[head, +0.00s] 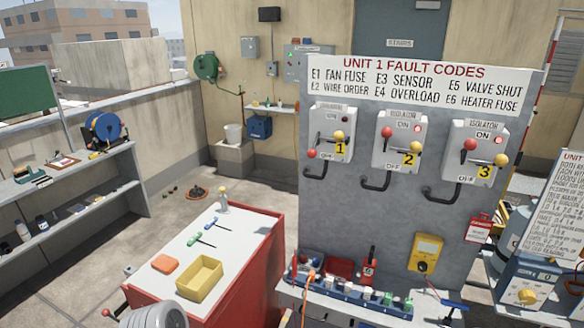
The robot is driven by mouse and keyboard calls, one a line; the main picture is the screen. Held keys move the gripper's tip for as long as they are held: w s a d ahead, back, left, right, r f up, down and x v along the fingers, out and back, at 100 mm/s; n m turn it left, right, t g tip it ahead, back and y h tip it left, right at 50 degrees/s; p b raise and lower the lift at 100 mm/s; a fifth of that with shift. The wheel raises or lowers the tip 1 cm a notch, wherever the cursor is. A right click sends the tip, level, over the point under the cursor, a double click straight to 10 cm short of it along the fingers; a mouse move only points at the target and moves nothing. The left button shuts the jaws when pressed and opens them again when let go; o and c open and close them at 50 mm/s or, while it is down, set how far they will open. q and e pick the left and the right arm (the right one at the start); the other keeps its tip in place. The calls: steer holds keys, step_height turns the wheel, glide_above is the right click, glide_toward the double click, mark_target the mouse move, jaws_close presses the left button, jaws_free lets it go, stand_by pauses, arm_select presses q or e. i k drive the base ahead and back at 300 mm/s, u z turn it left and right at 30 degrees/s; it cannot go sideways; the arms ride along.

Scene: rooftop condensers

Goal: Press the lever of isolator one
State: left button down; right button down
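Isolator one (322,127) is a light grey box at the left of a row of three on a grey upright panel (330,215), with a yellow tag marked 1. A red ball (312,154) sits at its lower left near the OFF label, and a yellow ball (338,135) at its right. Its small lamp (347,119) looks dark. Isolator two (408,125) has a red ball high at its left and a lit red lamp. Isolator three (478,130) also shows a red ball, a yellow ball and a lit red lamp. Neither of my grippers is in view.
A fault code sign (425,82) tops the panel. A red cabinet (262,262) with a yellow tray (200,278) stands left of the panel. Shelving (70,185) stands at far left; open floor lies between.

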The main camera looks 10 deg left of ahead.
mark_target(311, 153)
steer(key=u, duration=1.05)
steer(key=i, duration=0.65)
steer(key=z, duration=0.95)
